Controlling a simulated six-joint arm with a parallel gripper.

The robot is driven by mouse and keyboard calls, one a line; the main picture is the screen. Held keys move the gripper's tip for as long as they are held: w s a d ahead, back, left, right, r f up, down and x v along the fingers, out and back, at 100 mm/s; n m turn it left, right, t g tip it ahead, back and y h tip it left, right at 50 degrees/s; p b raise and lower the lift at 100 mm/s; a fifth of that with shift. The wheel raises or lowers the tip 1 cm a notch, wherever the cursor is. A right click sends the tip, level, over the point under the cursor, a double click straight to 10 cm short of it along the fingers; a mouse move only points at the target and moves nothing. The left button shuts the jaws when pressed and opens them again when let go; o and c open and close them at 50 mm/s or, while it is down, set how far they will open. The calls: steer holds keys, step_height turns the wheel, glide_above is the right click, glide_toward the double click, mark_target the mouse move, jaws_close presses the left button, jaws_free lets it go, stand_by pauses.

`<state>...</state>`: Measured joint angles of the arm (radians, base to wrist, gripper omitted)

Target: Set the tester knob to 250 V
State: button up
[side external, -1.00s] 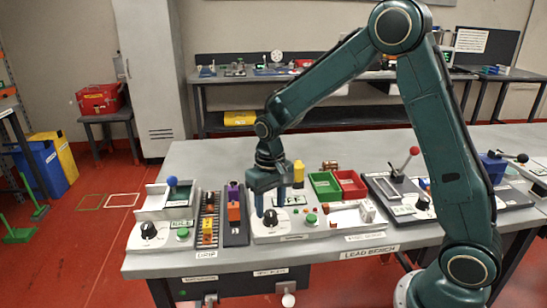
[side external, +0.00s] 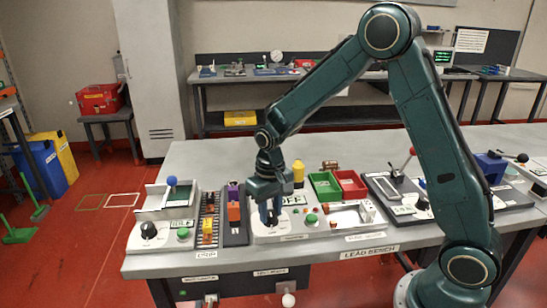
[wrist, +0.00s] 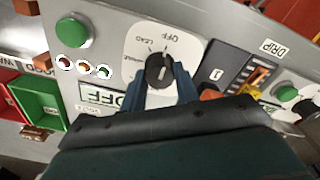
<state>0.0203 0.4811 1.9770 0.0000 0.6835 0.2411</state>
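The tester knob (wrist: 158,70) is a round black dial knob with a light pointer line on a white plate marked OFF, LEAD and another word too blurred to read. Its pointer is aimed roughly toward OFF. I see no readable 250 V mark. My gripper (wrist: 160,74) points down over the tester (side external: 259,236), with one blue finger on each side of the knob. The fingers look spread, with slight gaps beside the knob. In the side view my gripper (side external: 271,213) largely hides the knob. The tester's display (wrist: 103,97) reads OFF.
A green button (wrist: 73,32) and small round indicators sit beside the knob. A yellow cylinder (side external: 298,172) stands behind.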

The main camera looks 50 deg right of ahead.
steer(key=shift+n, duration=0.3)
steer(key=shift+c, duration=0.5)
steer(key=shift+n, duration=2.6)
steer(key=shift+n, duration=2.9)
steer(key=shift+n, duration=2.8)
